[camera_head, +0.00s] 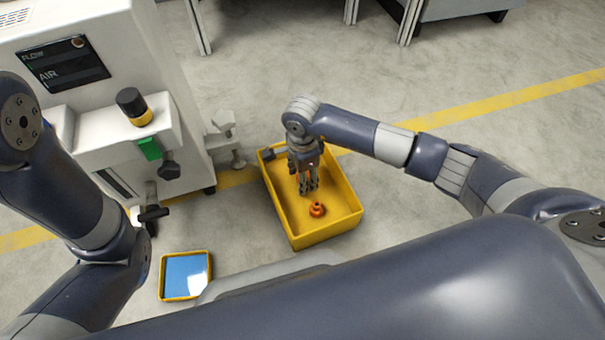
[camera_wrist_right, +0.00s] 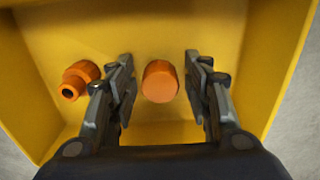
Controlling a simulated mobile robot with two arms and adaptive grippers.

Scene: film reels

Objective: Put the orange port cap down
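The orange port cap shows as a plain round orange piece (camera_wrist_right: 160,81) in the right wrist view, over the yellow bin's floor. My right gripper (camera_wrist_right: 160,88) is open, with one finger on each side of the cap and a visible gap to both. The height of the cap above the floor cannot be told. In the head view my right gripper (camera_head: 309,188) points down inside the yellow bin (camera_head: 325,235).
A second orange piece (camera_wrist_right: 80,80), stepped with a dark hole, lies in the bin beside the left finger. Bin walls surround the right gripper. A blue-bottomed yellow tray (camera_head: 185,275) sits on the floor at the left. A white machine (camera_head: 95,100) stands behind it.

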